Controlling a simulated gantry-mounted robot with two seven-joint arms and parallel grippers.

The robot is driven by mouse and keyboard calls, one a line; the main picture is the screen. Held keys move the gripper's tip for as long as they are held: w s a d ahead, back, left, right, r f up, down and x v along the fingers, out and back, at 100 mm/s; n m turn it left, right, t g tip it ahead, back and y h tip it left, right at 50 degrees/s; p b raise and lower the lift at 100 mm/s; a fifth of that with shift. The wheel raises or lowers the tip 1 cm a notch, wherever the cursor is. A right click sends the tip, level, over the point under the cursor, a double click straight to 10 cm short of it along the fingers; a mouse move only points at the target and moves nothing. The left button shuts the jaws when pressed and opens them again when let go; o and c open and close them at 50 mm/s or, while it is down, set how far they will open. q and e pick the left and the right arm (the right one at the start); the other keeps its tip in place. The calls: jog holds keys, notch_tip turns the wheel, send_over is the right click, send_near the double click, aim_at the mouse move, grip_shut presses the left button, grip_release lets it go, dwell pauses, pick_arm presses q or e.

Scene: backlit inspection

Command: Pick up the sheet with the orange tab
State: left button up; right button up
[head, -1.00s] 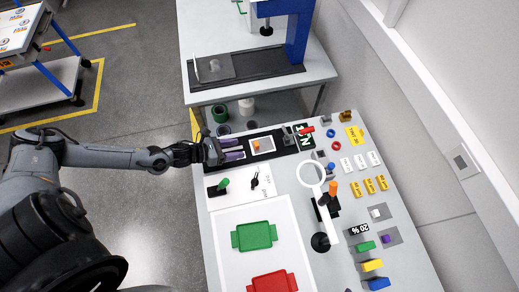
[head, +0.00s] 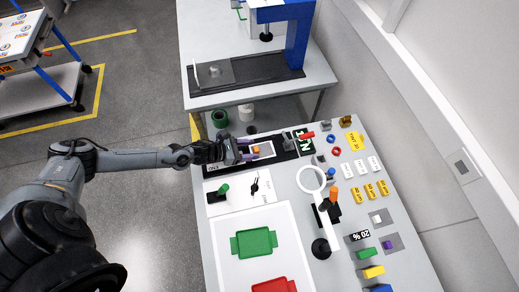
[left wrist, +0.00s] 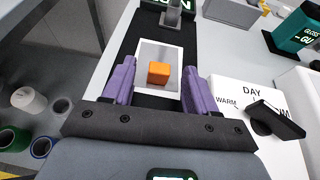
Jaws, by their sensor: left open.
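The sheet (left wrist: 174,57) is a pale rectangle lying on a black mat, with an orange tab (left wrist: 158,72) standing up as a small block on it. In the head view the sheet (head: 267,148) and its orange tab (head: 256,149) show just right of my left gripper (head: 250,151). My left gripper (left wrist: 154,82) is open, with its purple fingers on either side of the tab's line and the tab between or just beyond the fingertips. It does not appear to touch the tab. My right gripper is not in view.
A white board with a dial (head: 263,186), a green tray (head: 254,239) and a red tray (head: 273,285) lie nearer. A white ring magnifier (head: 311,179) stands to the right.

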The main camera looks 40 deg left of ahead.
pick_arm(q)
jog(key=shift+x, duration=1.1)
jog(key=shift+c, duration=0.4)
grip_shut()
